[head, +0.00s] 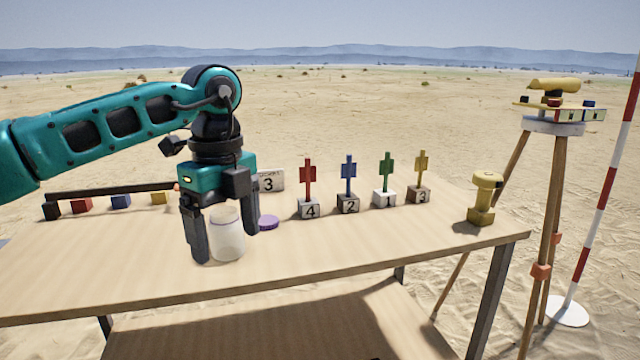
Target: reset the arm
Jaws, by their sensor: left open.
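My left arm comes in from the left, bent at the elbow, with its left gripper (224,238) pointing down over the table (370,245). The gripper is open, one finger on each side of a clear, whitish jar (227,240) standing upright on the table. I cannot tell whether the fingers touch the jar; part of it is hidden behind them. A purple lid (268,223) lies on the table just right of the gripper. My right gripper is not in view.
Red (308,177), blue (348,170), green (386,172) and yellow (421,167) markers stand in numbered blocks. A number 3 sign (269,181) stands behind the gripper. Small coloured cubes (120,201) lie at left. A yellow object (484,198) stands near the right edge. A tripod (553,125) stands beyond.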

